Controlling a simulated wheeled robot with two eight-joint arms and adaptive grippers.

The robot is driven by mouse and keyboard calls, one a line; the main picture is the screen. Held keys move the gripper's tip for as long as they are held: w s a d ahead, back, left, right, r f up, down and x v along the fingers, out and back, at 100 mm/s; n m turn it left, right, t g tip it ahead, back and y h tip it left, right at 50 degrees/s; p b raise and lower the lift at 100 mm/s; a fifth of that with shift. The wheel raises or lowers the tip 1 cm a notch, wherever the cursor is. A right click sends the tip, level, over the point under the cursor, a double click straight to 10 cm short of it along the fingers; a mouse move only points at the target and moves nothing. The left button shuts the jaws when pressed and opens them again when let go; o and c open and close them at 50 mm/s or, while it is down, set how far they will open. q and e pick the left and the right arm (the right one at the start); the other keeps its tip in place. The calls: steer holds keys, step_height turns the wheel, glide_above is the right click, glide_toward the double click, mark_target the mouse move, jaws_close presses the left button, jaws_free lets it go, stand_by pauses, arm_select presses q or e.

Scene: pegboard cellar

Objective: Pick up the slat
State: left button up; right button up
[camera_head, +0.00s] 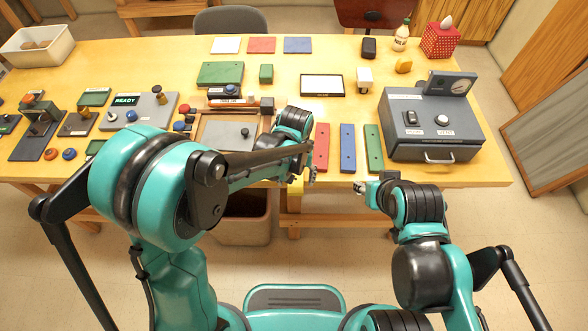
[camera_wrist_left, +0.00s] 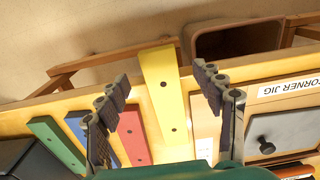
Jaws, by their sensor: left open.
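A yellow slat (camera_wrist_left: 162,100) with two dark holes shows in the left wrist view, lying on the table with one end past the front edge. In the head view its overhanging end (camera_head: 295,196) shows just below my left gripper (camera_head: 302,172); the arm hides the rest. My left gripper (camera_wrist_left: 161,74) is open, with one finger on each side of the yellow slat in the picture and nothing held. Red (camera_head: 321,148), blue (camera_head: 347,148) and green (camera_head: 373,148) slats lie side by side to its right. My right gripper (camera_head: 364,187) is in front of the table edge; its jaw gap is unclear.
The corner jig (camera_wrist_left: 285,125) with a grey knobbed plate is beside the yellow slat. A brown bin (camera_head: 243,228) stands on the floor below the front edge. A grey machine (camera_head: 433,125) stands right of the green slat.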

mark_target(295, 186)
arm_select(q)
step_height(295, 186, down, 4)
steer(key=shift+w+r+b, duration=0.1)
steer(key=shift+r+b, duration=0.1)
steer(key=shift+b, duration=0.35)
steer(key=shift+r, duration=0.1)
steer(key=c, duration=1.3)
steer(key=shift+r, duration=0.1)
